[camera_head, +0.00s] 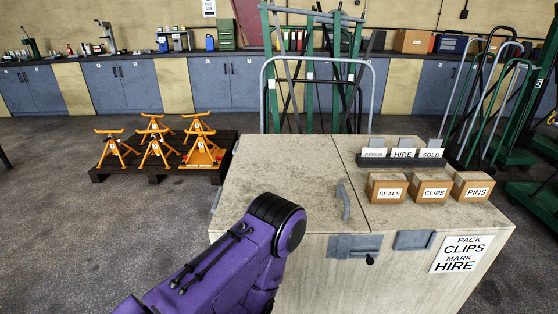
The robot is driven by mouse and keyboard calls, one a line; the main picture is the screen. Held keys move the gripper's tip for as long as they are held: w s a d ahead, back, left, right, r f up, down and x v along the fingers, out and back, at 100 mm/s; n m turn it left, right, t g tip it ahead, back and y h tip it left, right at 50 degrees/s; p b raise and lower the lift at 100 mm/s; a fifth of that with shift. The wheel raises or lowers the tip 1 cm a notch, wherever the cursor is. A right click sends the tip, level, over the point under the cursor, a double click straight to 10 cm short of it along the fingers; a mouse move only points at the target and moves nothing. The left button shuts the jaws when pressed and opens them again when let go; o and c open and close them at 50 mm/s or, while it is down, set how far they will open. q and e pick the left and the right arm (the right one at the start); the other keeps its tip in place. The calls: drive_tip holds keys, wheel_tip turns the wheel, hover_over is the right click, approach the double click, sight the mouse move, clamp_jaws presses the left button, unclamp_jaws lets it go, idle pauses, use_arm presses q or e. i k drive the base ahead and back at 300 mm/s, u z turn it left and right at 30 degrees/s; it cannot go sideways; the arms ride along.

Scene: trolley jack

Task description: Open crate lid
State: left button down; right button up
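A large pale wooden crate (320,275) stands in front of me. Its lid (270,172) is the left part of the top, lies flat and looks closed, with a seam along its right side. A grey curved handle (343,201) sits on the lid near that seam. A grey metal latch plate (354,246) with a dark knob is on the front face below the seam. My purple arm reaches in from the lower left and covers the crate's front left corner. No gripper fingers show for either arm.
On the right part of the top stand small boxes marked SEALS (388,187), CLIPS (433,187) and PINS (472,186), behind them a dark card rack (402,161). Orange stands (155,143) sit on a dark pallet at left. Green and grey trolleys stand behind and right.

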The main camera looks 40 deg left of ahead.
sight(308, 171)
drive_tip(key=z, duration=0.65)
drive_tip(key=i, duration=1)
drive_tip(key=u, duration=1.55)
